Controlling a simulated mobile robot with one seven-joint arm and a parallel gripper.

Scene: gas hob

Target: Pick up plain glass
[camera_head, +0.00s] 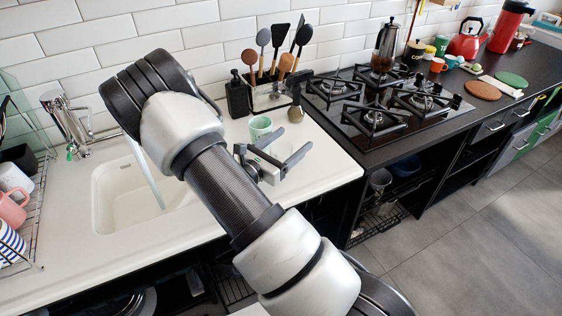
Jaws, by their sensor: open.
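A small pale green, see-through glass (260,127) stands upright on the white counter, in front of the utensil holder. It is the only drinking glass that I can make out, and its lower part is partly hidden by my gripper. My gripper (296,138) is open, with nothing seen between its fingers. It is over the counter, just in front and to the right of the glass in the picture. I cannot tell whether it touches the glass.
A utensil holder (270,96) and a dark bottle (237,95) stand behind the glass. A dark pepper mill (296,105) is to its right. The gas hob (372,118) carries a moka pot (386,48). The sink (118,190) lies left. Counter front right of my gripper is clear.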

